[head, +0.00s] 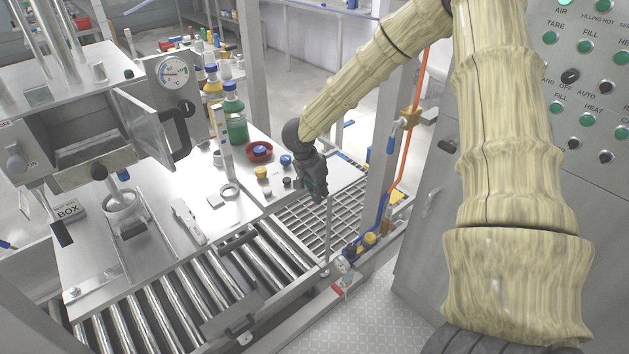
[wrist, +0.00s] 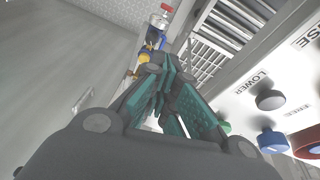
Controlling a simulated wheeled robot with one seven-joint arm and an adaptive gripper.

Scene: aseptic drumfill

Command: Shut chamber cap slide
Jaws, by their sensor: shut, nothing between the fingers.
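The steel chamber (head: 85,145) stands at the left in the head view. Its front opening shows, and a clear panel (head: 143,130) with a black handle stands out at its right side. I cannot tell for sure which part is the cap slide. My gripper (head: 319,198) is right of the chamber and apart from it, pointing down over the edge of the button panel. In the wrist view my gripper (wrist: 167,75) has its teal-padded fingers together, with nothing between them.
Buttons sit close to my gripper, among them a grey knob (wrist: 270,99), a blue button (wrist: 272,141) and a red one (wrist: 308,142). A roller conveyor (head: 190,290) and a grating (head: 335,225) lie below. Bottles (head: 235,118) stand behind. A post (head: 385,130) rises to the right.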

